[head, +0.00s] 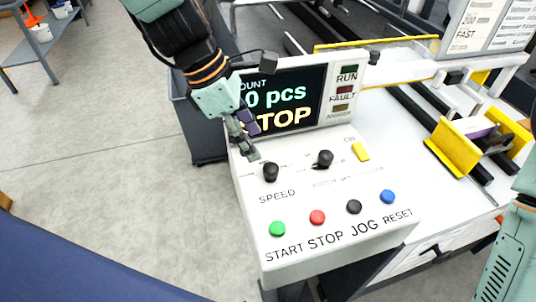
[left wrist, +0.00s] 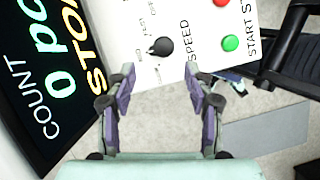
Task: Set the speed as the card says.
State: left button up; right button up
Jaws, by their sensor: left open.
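My left gripper (head: 247,142) is open and empty, just above and behind the knob in the head view. In the left wrist view the fingers (left wrist: 161,72) point toward the knob, apart from it as far as I can tell. A white card (head: 490,28) at the top right shows several lines, including "200" and "FAST". My right gripper is out of view.
The screen (head: 290,100) reads "0 pcs" and "STOP". Green (head: 277,229), red (head: 317,217), black (head: 354,207) and blue (head: 388,197) buttons line the front.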

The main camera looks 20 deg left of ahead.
aim_at(270, 166)
pick_arm(q)
jog(key=b+x, duration=0.1)
jog(key=x, duration=0.3)
jog(key=b+x, duration=0.1)
jog(key=x, duration=0.1)
jog(key=shift+s+d+f+b, duration=0.2)
jog(key=shift+s+d+b, duration=0.05)
jog(key=shift+b, duration=0.1)
jog(key=shift+w+f, duration=0.1)
jog(key=shift+f, duration=0.35)
jog(key=shift+d+r, duration=0.1)
jog(key=shift+d, duration=0.3)
jog(key=shift+a, duration=0.25)
jog(key=c, duration=0.5)
jog(key=shift+d, duration=0.1)
jog(key=c, duration=0.3)
grip_shut()
